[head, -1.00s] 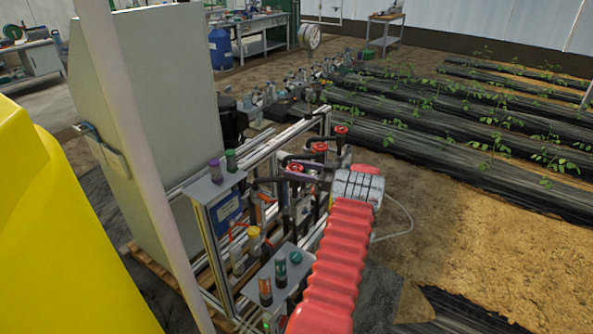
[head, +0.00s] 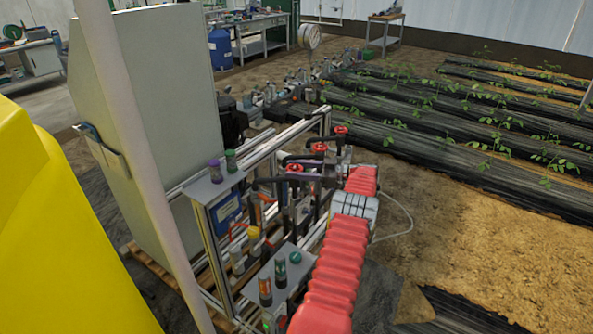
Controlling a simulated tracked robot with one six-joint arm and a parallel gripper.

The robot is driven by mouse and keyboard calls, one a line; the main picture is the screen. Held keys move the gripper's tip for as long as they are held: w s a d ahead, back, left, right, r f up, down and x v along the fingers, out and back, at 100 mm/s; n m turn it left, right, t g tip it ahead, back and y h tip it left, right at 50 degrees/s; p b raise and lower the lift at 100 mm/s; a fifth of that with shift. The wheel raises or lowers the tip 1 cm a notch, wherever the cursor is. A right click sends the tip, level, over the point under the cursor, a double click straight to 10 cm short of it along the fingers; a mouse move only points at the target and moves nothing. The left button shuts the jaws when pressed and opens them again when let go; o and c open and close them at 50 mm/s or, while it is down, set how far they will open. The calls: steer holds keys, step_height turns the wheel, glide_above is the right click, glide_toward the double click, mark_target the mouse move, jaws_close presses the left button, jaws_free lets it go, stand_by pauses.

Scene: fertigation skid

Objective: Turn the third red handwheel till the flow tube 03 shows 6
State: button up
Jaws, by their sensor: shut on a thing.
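Three red handwheels show on the skid's pipework: a near one (head: 295,168), a middle one (head: 319,147) and a far one (head: 341,130). I cannot read any number on them. My arm, in a red ribbed sleeve with a pale band, reaches up from the bottom to just right of these wheels. Its far red section ends close beside the pipework. My gripper's fingers are not visible; the arm and pipework hide that area. Flow tube 03 and its reading cannot be made out.
A grey cabinet (head: 150,100) stands left of the skid's metal frame (head: 215,255). A thin pale hose (head: 408,222) loops right of the arm. Bare soil (head: 480,230) lies open to the right.

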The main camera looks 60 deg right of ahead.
stand_by(0.3)
steer(key=o, duration=1)
steer(key=shift+o, duration=0.2)
steer(key=v, duration=0.7)
steer(key=shift+s, duration=0.2)
